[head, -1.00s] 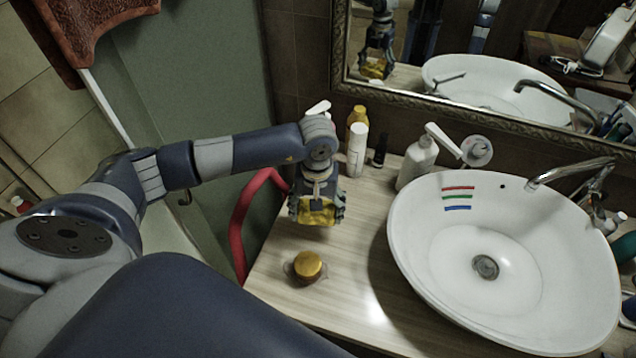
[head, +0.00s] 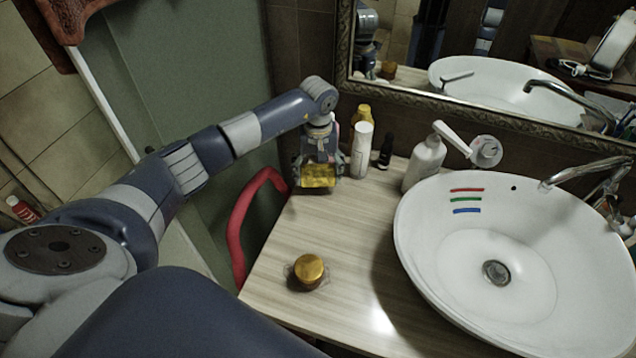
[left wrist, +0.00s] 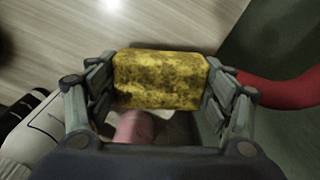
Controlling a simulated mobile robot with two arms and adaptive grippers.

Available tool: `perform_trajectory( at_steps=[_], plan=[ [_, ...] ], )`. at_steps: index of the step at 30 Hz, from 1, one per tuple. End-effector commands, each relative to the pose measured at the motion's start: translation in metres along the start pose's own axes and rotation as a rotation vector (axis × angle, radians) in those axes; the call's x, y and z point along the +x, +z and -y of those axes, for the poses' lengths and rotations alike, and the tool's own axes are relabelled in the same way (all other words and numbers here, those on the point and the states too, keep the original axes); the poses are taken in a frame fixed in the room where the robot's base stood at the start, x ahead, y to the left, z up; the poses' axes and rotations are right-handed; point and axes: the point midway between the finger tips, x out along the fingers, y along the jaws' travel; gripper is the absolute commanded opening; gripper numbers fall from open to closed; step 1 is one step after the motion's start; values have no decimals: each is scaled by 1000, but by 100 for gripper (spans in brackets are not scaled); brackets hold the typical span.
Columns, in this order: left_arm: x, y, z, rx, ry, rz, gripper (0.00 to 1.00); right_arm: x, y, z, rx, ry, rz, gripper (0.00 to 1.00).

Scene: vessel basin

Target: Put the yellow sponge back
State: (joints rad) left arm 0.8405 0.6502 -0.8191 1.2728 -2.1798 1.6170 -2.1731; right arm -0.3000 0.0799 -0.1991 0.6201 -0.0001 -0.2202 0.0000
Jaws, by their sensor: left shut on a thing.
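The yellow sponge (head: 319,175) has dark stains and is held by my left gripper (head: 319,180) over the back left part of the counter, left of the basin. In the left wrist view the sponge (left wrist: 160,80) sits between both fingers of the left gripper (left wrist: 160,85), which press on its two ends. I cannot tell whether its underside touches the counter (head: 345,235). My right gripper is not in view.
A white bottle (head: 361,150), a yellow-topped bottle (head: 363,112) and a small dark bottle (head: 385,152) stand close right of the gripper. A gold-lidded jar (head: 309,270) stands nearer. The white basin (head: 440,260) with coloured stripes is right. A red hose-like thing (head: 240,225) runs along the counter's left edge.

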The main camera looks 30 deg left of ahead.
Motion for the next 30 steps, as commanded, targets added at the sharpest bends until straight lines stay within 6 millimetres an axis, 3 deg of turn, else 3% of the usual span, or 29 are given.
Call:
perform_trajectory(
  at_steps=[5, 11, 23, 24, 26, 27, 30],
  plan=[
    [4, -11, -1, -2, 1, 0, 52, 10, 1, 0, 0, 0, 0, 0],
    [36, -9, -1, 0, 1, 2, 52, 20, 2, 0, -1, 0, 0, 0],
    [40, -10, 0, 0, 0, -1, 52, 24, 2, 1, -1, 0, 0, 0],
    [39, -10, -1, 0, 0, -1, 76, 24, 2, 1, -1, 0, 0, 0],
    [38, -10, -1, 0, 1, -1, 90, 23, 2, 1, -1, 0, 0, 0],
    [38, -10, -1, 0, 0, -1, 94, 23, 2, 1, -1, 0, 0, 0],
    [38, -9, -1, 0, 0, 0, 94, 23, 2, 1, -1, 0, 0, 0]
  ],
)
